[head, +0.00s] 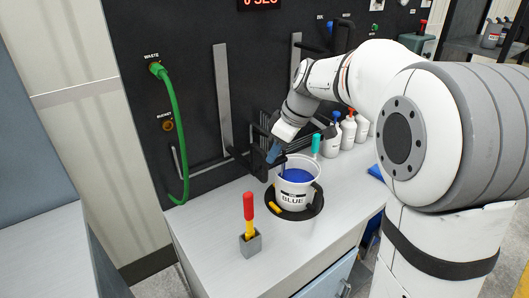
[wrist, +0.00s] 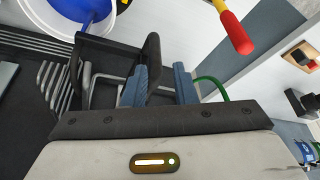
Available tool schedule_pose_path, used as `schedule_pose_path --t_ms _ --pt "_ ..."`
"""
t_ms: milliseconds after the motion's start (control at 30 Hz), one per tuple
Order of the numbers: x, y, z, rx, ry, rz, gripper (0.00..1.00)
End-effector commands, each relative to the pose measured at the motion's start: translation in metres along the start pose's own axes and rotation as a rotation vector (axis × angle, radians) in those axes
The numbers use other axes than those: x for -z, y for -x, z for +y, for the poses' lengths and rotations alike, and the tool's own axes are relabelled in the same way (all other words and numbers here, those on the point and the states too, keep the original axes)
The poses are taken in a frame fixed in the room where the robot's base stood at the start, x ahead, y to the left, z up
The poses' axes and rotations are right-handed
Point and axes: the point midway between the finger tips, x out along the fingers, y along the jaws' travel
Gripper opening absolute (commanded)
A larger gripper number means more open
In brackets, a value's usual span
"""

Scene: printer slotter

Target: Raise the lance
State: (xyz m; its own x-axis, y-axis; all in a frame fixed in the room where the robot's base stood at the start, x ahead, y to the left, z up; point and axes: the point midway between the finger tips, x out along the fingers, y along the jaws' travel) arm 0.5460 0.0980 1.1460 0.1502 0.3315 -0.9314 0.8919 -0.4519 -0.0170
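The bucket labelled BLUE (head: 297,186) stands in a dark ring on the counter, with blue liquid inside. A thin blue rod, seemingly the lance (head: 283,170), reaches down into it; it also shows in the wrist view (wrist: 74,60). A black bracket (head: 240,160), seemingly its carrier, sits low by a vertical metal rail; its bar (wrist: 152,52) shows in the wrist view. My gripper (head: 275,152) is above the bucket's left rim. In the wrist view its blue fingers (wrist: 160,85) are apart, close to the bracket bar, and I see nothing gripped between them.
A red-and-yellow handled tool (head: 249,215) stands in a grey block at the counter's front left. A green waste hose (head: 173,120) hangs at left. White bottles (head: 340,138) stand behind the bucket at right. The front of the counter (head: 215,225) is mostly clear.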

Motion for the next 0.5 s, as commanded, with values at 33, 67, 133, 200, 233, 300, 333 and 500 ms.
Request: schedule_pose_path --t_ms 33,67,133,200,233,300,333,500 --pt "0.006 -0.001 0.005 0.007 0.031 0.008 0.25" --pt "0.009 -0.002 0.007 0.011 0.046 0.012 0.25" --pt "0.012 -0.005 0.009 0.014 0.069 0.018 0.25" --pt "0.014 -0.011 0.01 0.016 0.078 0.02 0.25" --pt "0.014 -0.014 0.01 0.017 0.079 0.02 0.25" --pt "0.014 -0.024 0.009 0.018 0.079 0.019 0.25" --pt "0.014 -0.029 0.009 0.017 0.079 0.018 0.25" --pt "0.014 -0.057 0.008 0.018 0.079 0.018 0.25"
